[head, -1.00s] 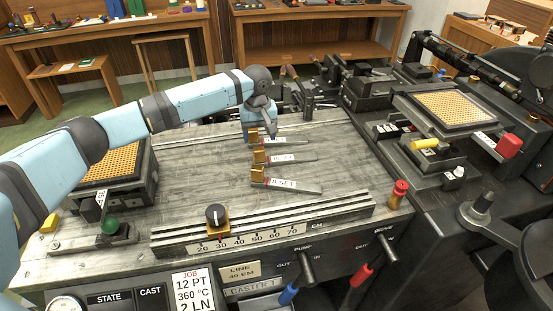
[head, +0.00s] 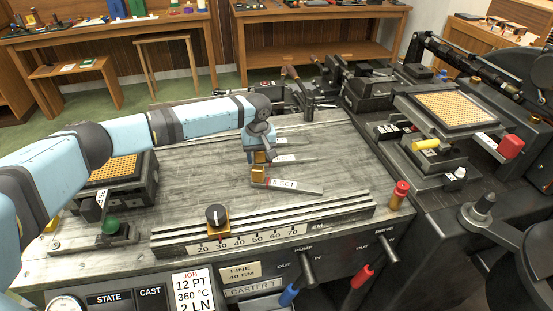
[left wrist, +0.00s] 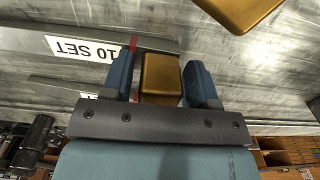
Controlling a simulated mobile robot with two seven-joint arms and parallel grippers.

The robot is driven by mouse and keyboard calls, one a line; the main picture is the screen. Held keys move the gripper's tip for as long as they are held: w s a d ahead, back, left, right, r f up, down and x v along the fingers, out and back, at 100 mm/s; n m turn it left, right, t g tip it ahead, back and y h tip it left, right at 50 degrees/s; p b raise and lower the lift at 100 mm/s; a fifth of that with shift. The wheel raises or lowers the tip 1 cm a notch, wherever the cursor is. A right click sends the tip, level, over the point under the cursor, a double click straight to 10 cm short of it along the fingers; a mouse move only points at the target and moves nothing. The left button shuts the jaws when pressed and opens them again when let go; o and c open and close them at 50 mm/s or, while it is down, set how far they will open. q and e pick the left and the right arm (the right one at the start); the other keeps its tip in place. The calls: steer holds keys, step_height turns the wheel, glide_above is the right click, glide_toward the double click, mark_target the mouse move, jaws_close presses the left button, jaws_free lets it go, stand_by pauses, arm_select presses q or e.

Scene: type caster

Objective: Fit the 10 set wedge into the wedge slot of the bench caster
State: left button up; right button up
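The 10 set wedge (head: 294,159) is the middle of three flat wedges on the bench top, a grey bar with a gold block at its left end. In the left wrist view its label (left wrist: 82,48) reads "10 SET" upside down. My left gripper (head: 260,154) is down at its gold block. In the left wrist view the fingers stand on both sides of the gold block (left wrist: 161,78), with a small gap at the left finger; the gripper looks open. The bench caster (head: 330,200) fills the foreground. I cannot make out the wedge slot. My right gripper is out of view.
The 8 set wedge (head: 290,185) lies close in front, and another wedge (head: 286,141) lies behind. A green knob (head: 109,226) is at front left, a red-topped post (head: 400,193) at right. The bench right of the wedges is clear.

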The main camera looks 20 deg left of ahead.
arm_select(q)
jaws_close()
steer(key=shift+r, duration=0.1)
